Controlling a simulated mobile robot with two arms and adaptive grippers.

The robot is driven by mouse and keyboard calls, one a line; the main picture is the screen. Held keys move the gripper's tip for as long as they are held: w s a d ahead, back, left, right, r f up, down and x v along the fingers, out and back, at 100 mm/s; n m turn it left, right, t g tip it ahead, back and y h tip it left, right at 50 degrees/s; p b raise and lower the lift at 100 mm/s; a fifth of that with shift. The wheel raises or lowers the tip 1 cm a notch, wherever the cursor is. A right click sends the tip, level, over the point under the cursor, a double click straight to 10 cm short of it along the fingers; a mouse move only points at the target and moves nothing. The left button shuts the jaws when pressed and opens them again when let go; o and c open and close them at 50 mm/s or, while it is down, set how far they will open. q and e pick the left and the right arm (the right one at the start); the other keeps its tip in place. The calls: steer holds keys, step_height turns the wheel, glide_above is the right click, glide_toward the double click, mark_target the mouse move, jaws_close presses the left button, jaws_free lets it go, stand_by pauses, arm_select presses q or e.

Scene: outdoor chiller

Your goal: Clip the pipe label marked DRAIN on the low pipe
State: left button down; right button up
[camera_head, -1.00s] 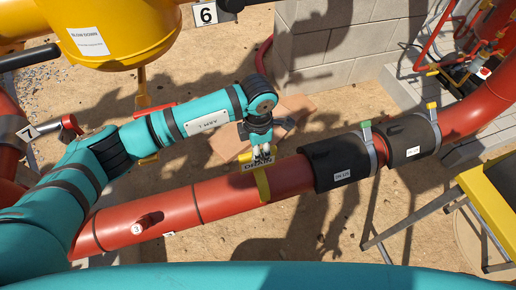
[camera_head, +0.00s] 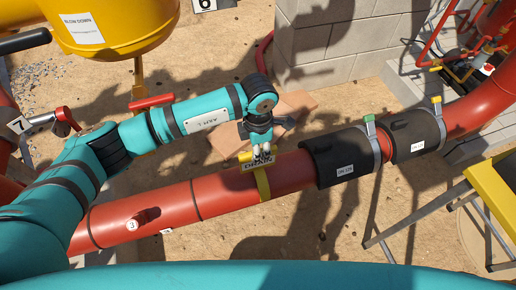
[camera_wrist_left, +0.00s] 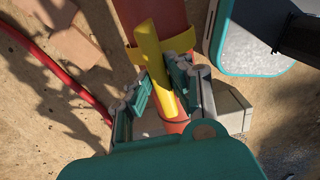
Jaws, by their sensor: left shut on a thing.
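The yellow pipe label marked DRAIN (camera_head: 257,165) sits at the top of the low red pipe (camera_head: 225,193), with its yellow band (camera_head: 263,185) lying over the pipe's near side. My left gripper (camera_head: 262,152) is shut on the label from above. In the left wrist view the fingers (camera_wrist_left: 163,82) close on both sides of the yellow label (camera_wrist_left: 150,45), with the red pipe (camera_wrist_left: 150,12) beneath it. Whether the band is fully snapped around the pipe's underside is hidden. My right gripper does not show.
Two black sleeves (camera_head: 340,157) with clamps wrap the pipe to the right. A yellow stand (camera_head: 490,205) is at the right edge. A yellow tank (camera_head: 110,25) and a red-handled valve (camera_head: 152,101) are at upper left. A block wall (camera_head: 320,40) stands behind.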

mark_target(258, 167)
arm_select(q)
steer(key=shift+f, duration=0.1)
stand_by(0.3)
steer(key=shift+f+b, duration=0.65)
steer(key=shift+b, duration=0.05)
steer(key=shift+a+f+b, duration=0.1)
steer(key=shift+f+b, duration=0.3)
steer(key=shift+f, duration=0.05)
steer(key=c, duration=0.7)
jaws_free()
